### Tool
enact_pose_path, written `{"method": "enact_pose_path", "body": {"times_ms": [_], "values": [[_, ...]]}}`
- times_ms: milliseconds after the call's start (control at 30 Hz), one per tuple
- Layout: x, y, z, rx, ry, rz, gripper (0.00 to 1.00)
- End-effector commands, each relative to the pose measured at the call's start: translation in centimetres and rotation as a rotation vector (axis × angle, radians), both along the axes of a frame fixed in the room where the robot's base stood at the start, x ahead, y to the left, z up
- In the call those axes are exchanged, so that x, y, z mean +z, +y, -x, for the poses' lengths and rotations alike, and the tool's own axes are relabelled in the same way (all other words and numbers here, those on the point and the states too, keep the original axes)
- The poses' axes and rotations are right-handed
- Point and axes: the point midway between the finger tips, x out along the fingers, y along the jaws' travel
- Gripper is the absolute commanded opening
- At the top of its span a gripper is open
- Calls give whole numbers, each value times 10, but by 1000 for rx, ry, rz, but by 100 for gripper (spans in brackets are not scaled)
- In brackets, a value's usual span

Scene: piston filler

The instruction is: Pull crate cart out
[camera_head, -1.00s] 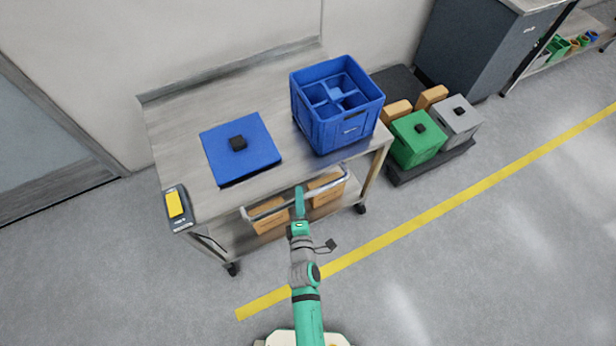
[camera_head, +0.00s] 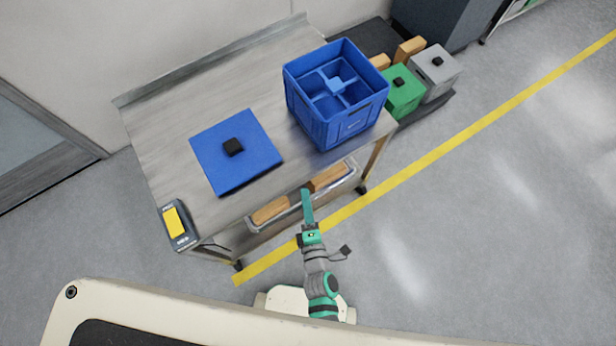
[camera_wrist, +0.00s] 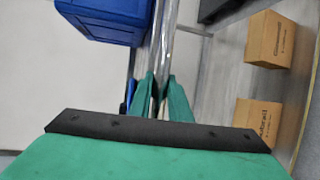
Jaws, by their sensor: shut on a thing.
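The crate cart (camera_head: 175,112) is a grey metal table on castors, standing at an angle in front of the wall. A chrome handle bar (camera_head: 282,217) runs along its near side; it also shows in the wrist view (camera_wrist: 166,45). My gripper (camera_head: 307,193) is shut on this handle, at about its middle. In the wrist view the green fingers of my gripper (camera_wrist: 160,95) lie on either side of the bar. A blue divided crate (camera_head: 335,95) stands on the right of the cart top. A blue lid (camera_head: 205,155) with a black knob lies flat left of it.
A yellow handheld device (camera_head: 175,222) sits at the cart's front left corner. Cardboard boxes (camera_wrist: 271,39) lie on the lower shelf. Green (camera_head: 403,94) and grey (camera_head: 436,72) bins stand close right of the cart. Open floor (camera_head: 480,220) lies to the right.

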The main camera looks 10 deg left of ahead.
Motion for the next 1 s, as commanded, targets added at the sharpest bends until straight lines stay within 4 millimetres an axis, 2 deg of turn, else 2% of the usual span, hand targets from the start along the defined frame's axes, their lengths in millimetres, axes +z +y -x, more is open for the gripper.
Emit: {"method": "enact_pose_path", "body": {"times_ms": [267, 300, 333, 367, 733, 867, 1000], "values": [[0, 0, 0, 1, -1, 0, 0], [0, 0, 0, 1, -1, 0, 27], [0, 0, 0, 1, -1, 0, 34], [0, 0, 0, 1, -1, 0, 36], [1, -2, 5, -1, 1, 0, 36], [3, -7, 19, -2, 2, 1, 36], [7, -14, 43, -2, 4, 2, 36]]}}
